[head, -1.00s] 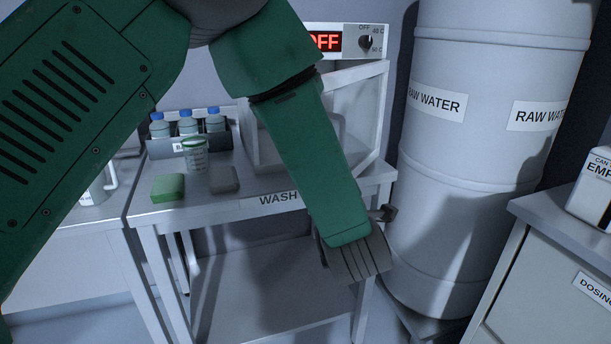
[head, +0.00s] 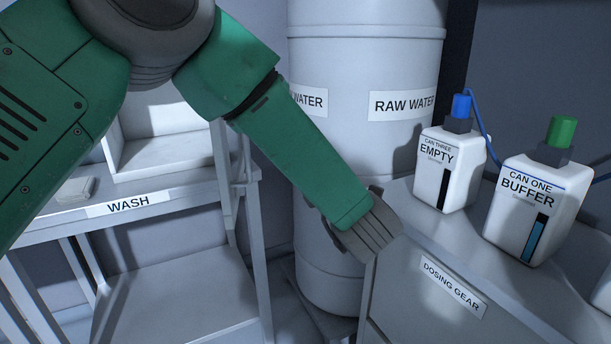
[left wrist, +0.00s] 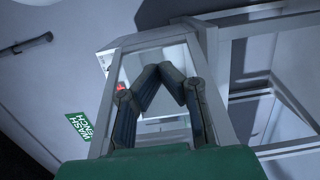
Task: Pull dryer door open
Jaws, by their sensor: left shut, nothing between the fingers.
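The dryer is a white box (head: 165,150) on the wash bench, at the left of the head view, partly hidden behind my left arm. Its inside shows, and a pale framed door (head: 222,165) seems to stand out at an angle from its right side. How far it is open is hard to tell. My left gripper (head: 372,230) is in front of the raw water drum, right of the door and apart from it in the head view. In the left wrist view its fingers (left wrist: 165,70) meet, shut and empty, with a framed panel behind them. My right gripper is out of view.
The wash bench (head: 195,190) stands at left. The raw water drum (head: 330,150) is at centre. The dosing gear cabinet (head: 410,300) at right carries can three (head: 447,170) and can one (head: 535,205).

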